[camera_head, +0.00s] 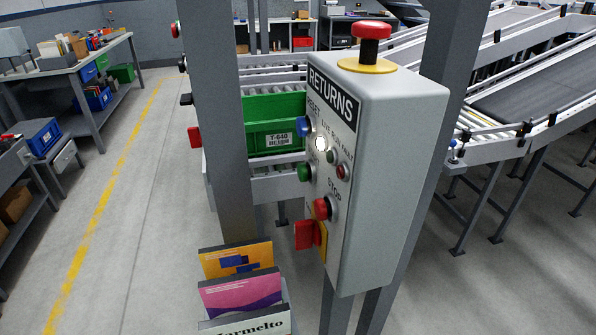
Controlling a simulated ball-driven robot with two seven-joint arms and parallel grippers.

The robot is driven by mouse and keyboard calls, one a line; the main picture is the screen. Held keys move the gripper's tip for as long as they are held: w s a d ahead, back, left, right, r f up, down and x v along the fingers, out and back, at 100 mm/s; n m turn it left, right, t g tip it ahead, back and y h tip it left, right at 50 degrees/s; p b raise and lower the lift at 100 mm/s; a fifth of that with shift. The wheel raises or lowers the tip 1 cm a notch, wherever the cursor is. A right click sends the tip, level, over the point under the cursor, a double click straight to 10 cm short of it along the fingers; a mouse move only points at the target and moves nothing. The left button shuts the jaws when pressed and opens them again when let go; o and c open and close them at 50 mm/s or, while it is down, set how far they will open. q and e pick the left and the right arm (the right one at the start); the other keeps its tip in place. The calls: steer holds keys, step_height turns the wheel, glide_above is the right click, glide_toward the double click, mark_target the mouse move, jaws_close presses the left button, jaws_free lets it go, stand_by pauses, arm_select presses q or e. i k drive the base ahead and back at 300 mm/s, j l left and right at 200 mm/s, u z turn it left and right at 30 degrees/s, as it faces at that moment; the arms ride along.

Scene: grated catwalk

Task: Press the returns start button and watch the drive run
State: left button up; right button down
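A grey control box (385,160) headed RETURNS is fixed between grey posts in the middle of the view, seen at an angle. A green button (305,172) sits at the left of its face, its label too small to read clearly. A blue button (303,126) is above it, by a RESET label. A red button (322,208) is below, by a STOP label. A lamp (321,143) glows white; a green lamp (330,157) and a red lamp (342,171) look unlit. Neither gripper is in view.
A red mushroom button (372,32) tops the box; a red switch (306,235) is low on it. A post (225,120) stands close left. Behind are a green crate (274,122) on rollers and a conveyor (530,90). Books (240,292) stand below. Floor at left is clear.

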mark_target(304, 170)
steer(key=j+z, duration=0.15)
steer(key=z, duration=0.25)
steer(key=j+z, duration=0.2)
steer(key=z, duration=0.15)
steer(key=k+j+z, duration=0.1)
steer(key=j, duration=0.3)
steer(key=k+j+z, duration=0.15)
steer(key=j, duration=0.25)
steer(key=k+j+z, duration=0.1)
steer(key=j, duration=0.3)
steer(key=k+j+z, duration=0.15)
steer(key=j, duration=0.2)
steer(key=k+j+z, duration=0.1)
steer(key=j, duration=0.25)
steer(key=k+j, duration=0.3)
steer(key=j, duration=0.15)
